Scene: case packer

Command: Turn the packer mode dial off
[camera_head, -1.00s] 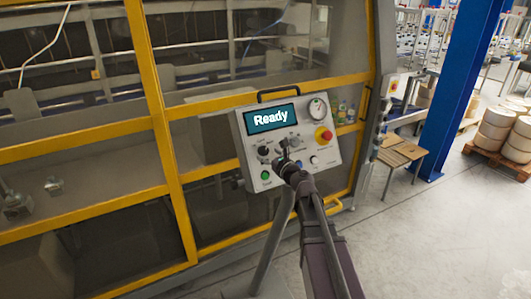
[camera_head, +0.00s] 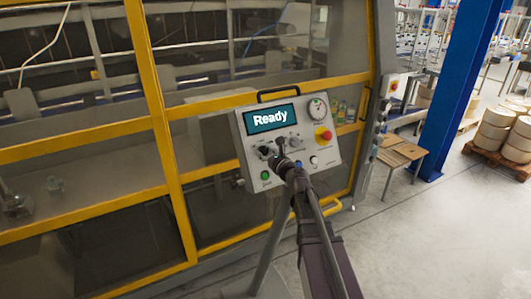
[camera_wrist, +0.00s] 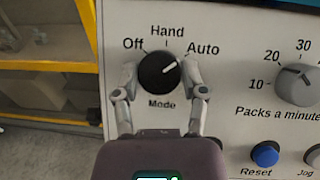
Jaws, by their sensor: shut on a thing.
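The mode dial (camera_wrist: 156,78) is a round black knob with a white pointer line, on a light grey panel in the wrist view. Its labels read Off at upper left, Hand at top and Auto at upper right. The pointer is turned to the upper right, toward Auto. My gripper (camera_wrist: 160,74) has one finger on each side of the knob and is shut on it. In the head view, my gripper (camera_head: 273,151) reaches the left part of the control panel (camera_head: 324,171), and the grip itself is too small to make out.
The panel's screen (camera_head: 269,118) reads Ready. A packs-a-minute dial (camera_wrist: 297,86) and a blue Reset button (camera_wrist: 265,155) sit right of the mode dial. A red emergency button (camera_head: 323,134) and a green button (camera_head: 265,175) are on the panel. Yellow-framed guards (camera_head: 170,175) stand behind.

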